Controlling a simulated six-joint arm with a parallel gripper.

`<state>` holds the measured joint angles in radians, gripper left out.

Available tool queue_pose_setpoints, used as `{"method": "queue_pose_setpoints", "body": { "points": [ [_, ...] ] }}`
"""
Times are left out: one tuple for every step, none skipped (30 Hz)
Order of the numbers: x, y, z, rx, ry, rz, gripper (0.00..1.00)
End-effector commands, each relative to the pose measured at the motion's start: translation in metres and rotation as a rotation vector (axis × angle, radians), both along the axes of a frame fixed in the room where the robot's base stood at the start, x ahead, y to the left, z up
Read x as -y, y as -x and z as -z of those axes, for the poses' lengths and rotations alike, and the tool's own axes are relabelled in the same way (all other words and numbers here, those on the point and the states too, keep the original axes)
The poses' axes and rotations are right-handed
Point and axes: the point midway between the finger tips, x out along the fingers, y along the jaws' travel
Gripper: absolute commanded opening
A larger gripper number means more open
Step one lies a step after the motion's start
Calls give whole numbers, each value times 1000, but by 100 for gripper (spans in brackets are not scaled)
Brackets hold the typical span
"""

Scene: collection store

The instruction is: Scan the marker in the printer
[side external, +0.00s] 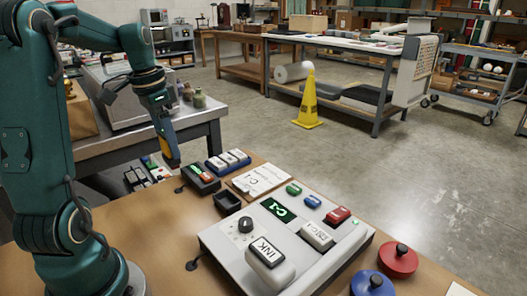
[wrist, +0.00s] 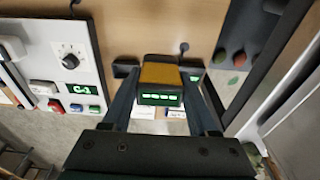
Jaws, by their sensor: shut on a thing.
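My gripper (wrist: 163,105) is shut on a yellow and black scanner (wrist: 160,75), whose small screen shows green dashes in the wrist view. In the side view the scanner (side external: 169,153) hangs nose down, above and left of the black holders. The pale printer (side external: 222,240) stands to its right, apart from it. The printer has a dial (side external: 245,225), a green screen (side external: 278,209) reading C-1, and a white block marked INK (side external: 267,252). Another white block (side external: 317,235) with a small dark label sits in the printer; I take it as the marker, its print too small to read surely.
An empty black holder (side external: 227,201), a black unit with lit display (side external: 201,178), a blue tray of white blocks (side external: 228,161) and a C-1 card (side external: 262,180) lie behind the printer. Red (side external: 398,260) and blue (side external: 373,284) round knobbed things stand at the front right.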

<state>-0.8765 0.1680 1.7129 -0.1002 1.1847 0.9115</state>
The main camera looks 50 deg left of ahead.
Motion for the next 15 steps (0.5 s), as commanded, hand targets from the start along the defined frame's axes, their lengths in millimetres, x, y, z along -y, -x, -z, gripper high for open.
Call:
{"method": "queue_pose_setpoints", "body": {
  "points": [
    [0, 0, 0, 1, 0, 0, 56],
    [0, 0, 0, 1, 0, 0, 44],
    [0, 0, 0, 1, 0, 0, 29],
    [0, 0, 0, 1, 0, 0, 24],
    [0, 0, 0, 0, 0, 0, 24],
    [0, 0, 0, 0, 0, -2, 24],
    [0, 0, 0, 0, 1, -5, 24],
    [1, 0, 0, -3, 4, -12, 24],
    [2, 1, -1, -8, 12, -25, 24],
    [1, 0, -4, -5, 10, -35, 24],
    [-1, -1, -7, -2, 7, -46, 24],
    [-3, -3, -10, 1, 4, -56, 24],
    [-3, -7, -13, 3, 2, -59, 24],
    [-2, -12, -16, 5, 1, -55, 24],
    [1, -20, -20, 8, -2, -44, 24]
  ]
}}
